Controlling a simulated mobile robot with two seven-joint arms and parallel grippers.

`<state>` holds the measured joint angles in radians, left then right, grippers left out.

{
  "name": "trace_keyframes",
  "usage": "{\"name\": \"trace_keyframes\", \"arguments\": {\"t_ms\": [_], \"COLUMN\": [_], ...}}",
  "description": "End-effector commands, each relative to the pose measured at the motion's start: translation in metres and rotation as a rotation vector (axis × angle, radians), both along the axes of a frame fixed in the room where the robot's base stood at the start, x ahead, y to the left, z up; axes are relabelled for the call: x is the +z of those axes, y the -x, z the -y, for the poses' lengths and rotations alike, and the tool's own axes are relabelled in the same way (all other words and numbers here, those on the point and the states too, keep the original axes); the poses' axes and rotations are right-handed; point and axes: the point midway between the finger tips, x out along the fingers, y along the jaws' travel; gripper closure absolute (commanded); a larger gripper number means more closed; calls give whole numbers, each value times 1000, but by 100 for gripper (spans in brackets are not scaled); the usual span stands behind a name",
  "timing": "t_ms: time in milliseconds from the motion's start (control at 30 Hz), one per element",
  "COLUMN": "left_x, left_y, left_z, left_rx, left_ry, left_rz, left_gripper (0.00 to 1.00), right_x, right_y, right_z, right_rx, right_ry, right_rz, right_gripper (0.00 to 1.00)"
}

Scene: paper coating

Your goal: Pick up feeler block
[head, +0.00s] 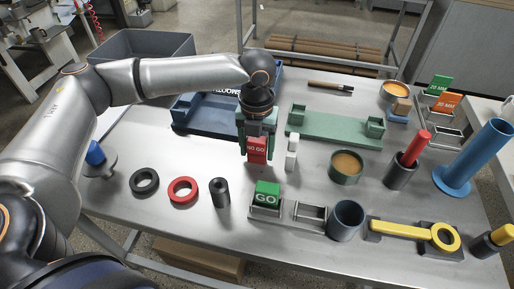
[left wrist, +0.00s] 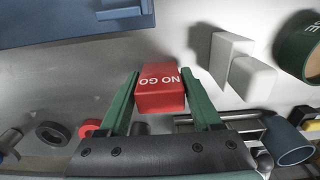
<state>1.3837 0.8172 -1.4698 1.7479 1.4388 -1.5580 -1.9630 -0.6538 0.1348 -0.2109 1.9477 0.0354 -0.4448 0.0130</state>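My left gripper (head: 256,140) points down over the middle of the table. Its green fingers are closed on the sides of a red block marked NO GO (head: 257,151), which also shows between the fingertips in the left wrist view (left wrist: 160,88). A green block marked GO (head: 266,194) sits in the left slot of a grey metal holder (head: 293,224); the right slot is empty. Two small white blocks (head: 292,152) stand just right of the red block, and show in the left wrist view too (left wrist: 240,68). No block is labelled as a feeler. My right gripper is not in view.
A blue tray (head: 200,125) lies behind the gripper, and a green fixture (head: 335,130) to its right. Black ring (head: 144,190), red ring (head: 170,193) and dark cylinder (head: 220,194) are front left. A green cup (head: 346,176) and grey cup (head: 345,221) stand right.

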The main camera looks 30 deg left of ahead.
Motion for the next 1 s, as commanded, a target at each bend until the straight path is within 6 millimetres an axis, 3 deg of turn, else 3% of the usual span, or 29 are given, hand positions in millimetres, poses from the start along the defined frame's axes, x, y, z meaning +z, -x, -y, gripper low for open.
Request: {"name": "trace_keyframes", "arguments": {"t_ms": [67,533,833,1000], "left_x": [0,0,2,15], "left_y": [0,0,0,-1], "left_z": [0,0,0,0], "left_rx": [0,0,0,0], "left_ry": [0,0,0,1], "left_rz": [0,0,1,2], "left_gripper": [45,98,100,100], "right_x": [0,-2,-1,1], "right_y": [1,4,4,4], "right_z": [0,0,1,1], "right_rx": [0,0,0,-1], "right_ry": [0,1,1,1], "right_rz": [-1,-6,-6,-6], "right_gripper": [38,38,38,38]}}
